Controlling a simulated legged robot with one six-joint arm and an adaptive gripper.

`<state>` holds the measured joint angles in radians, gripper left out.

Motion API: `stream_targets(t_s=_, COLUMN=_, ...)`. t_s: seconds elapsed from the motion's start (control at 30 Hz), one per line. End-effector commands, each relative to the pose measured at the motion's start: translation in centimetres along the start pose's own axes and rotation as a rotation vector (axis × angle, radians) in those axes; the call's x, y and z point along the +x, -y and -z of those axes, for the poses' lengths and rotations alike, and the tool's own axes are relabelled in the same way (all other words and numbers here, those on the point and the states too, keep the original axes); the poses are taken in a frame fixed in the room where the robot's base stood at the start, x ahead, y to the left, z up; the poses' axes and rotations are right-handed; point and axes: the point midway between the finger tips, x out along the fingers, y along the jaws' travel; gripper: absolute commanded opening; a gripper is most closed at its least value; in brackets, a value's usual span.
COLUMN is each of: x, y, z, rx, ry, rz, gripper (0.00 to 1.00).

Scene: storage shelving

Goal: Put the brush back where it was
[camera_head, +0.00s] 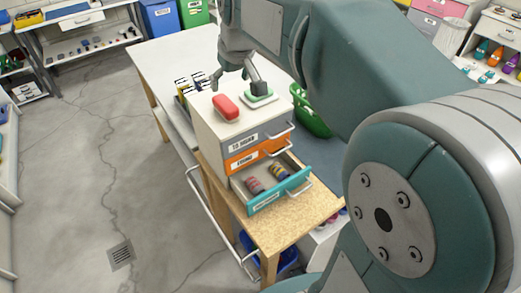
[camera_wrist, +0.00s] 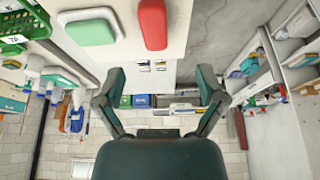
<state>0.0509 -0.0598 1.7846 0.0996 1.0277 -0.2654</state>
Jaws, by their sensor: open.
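A red, rounded oblong block (camera_head: 227,107) lies on top of a small drawer cabinet (camera_head: 213,130); it also shows in the wrist view (camera_wrist: 153,24). Beside it lies a green block with a white rim (camera_head: 260,95), also in the wrist view (camera_wrist: 92,32). I cannot tell which of them, if either, is the brush. My gripper (camera_head: 237,80) is open and empty above the cabinet's back edge, near the green block. It also shows in the wrist view (camera_wrist: 161,72).
The cabinet stands on a wooden-edged table (camera_head: 285,222). Black and yellow items (camera_head: 183,86) stand behind it at the left. A green basket (camera_head: 308,115) is to the right. The white tabletop (camera_head: 165,60) at the back is clear.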

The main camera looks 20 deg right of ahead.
Motion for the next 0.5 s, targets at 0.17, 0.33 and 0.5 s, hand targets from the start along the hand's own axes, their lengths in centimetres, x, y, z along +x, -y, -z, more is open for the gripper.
stream_targets(t_s=0.17, x=-1.9, y=1.3, z=-4.6, rx=0.034, ry=-0.02, rz=-0.018, gripper=0.89)
stream_targets(t_s=0.33, x=-2.8, y=2.3, z=-9.2, rx=0.066, ry=-0.037, rz=-0.035, gripper=0.89)
stream_targets(t_s=0.5, x=-3.0, y=3.2, z=-13.9, rx=0.1, ry=-0.055, rz=-0.049, gripper=0.89)
